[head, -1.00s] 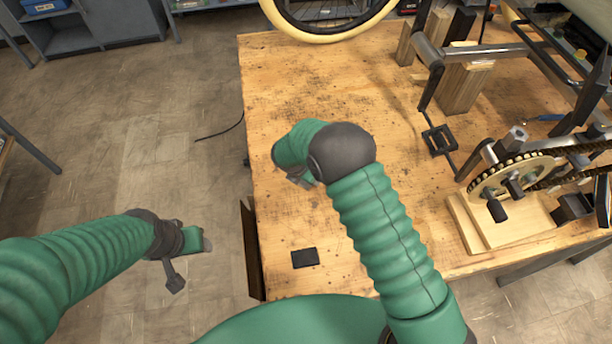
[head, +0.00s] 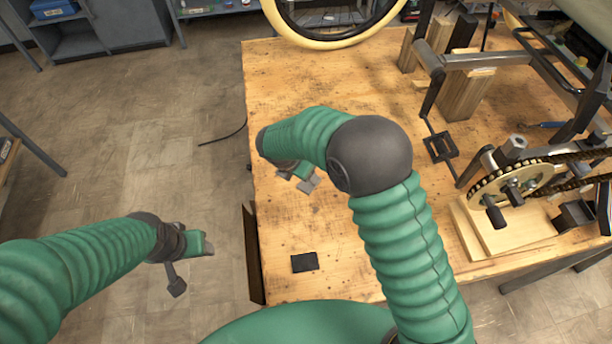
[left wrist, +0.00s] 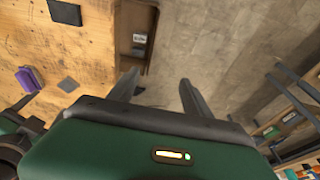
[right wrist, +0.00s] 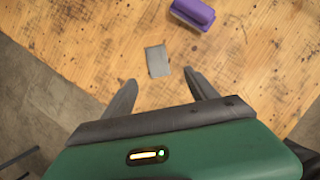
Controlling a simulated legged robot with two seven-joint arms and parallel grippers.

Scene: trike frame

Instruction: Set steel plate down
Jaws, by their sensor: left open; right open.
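A small grey steel plate (right wrist: 158,61) lies flat on the wooden table in the right wrist view. It also shows in the left wrist view (left wrist: 68,84). My right gripper (right wrist: 160,80) is open and empty, with the plate just beyond its fingertips and apart from them. In the head view my right gripper (head: 298,178) is over the table's left part, partly hidden by its arm; I cannot make out the plate there. My left gripper (head: 191,264) is open and empty over the floor, left of the table. Its spread fingers show in the left wrist view (left wrist: 158,84).
A dark plate (head: 305,262) lies near the table's front left corner. A purple object (right wrist: 193,12) lies beyond the steel plate. A brown box (left wrist: 137,35) is at the table's left edge. The trike frame with chainring (head: 510,180) fills the table's right side.

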